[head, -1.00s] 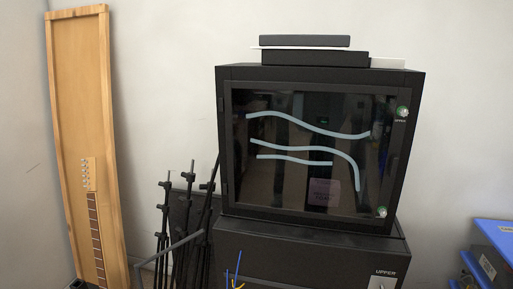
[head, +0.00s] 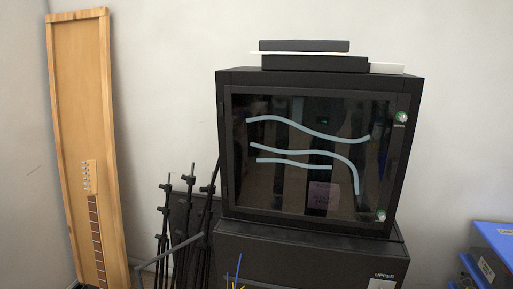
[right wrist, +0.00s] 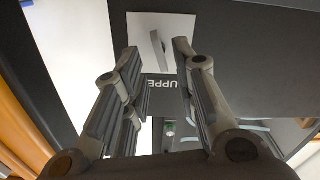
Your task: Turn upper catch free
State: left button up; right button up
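A white plate with a grey lever-like catch (right wrist: 157,50) is on a dark panel, beside the lettering "UPPE" (right wrist: 161,85), which looks upside down in the right wrist view. In the head view the same white plate (head: 381,284) shows at the bottom edge, below the word UPPER on the lower black cabinet (head: 300,252). My right gripper (right wrist: 158,55) is open, its fingers apart on either side of the catch in the picture. I cannot tell whether they touch it. My left gripper is not in view.
A black cabinet with a glass door (head: 290,185) stands on the lower cabinet. Its door has an upper green-and-white knob (head: 401,117) and a lower one (head: 380,215). Black stands (head: 205,225) and a wooden panel (head: 85,150) are left, blue boxes (head: 497,243) right.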

jog(key=shift+s, duration=0.15)
jog(key=shift+m, duration=0.3)
jog(key=b+x, duration=0.1)
jog(key=x, duration=0.1)
jog(key=shift+w, duration=0.35)
dwell(0.3)
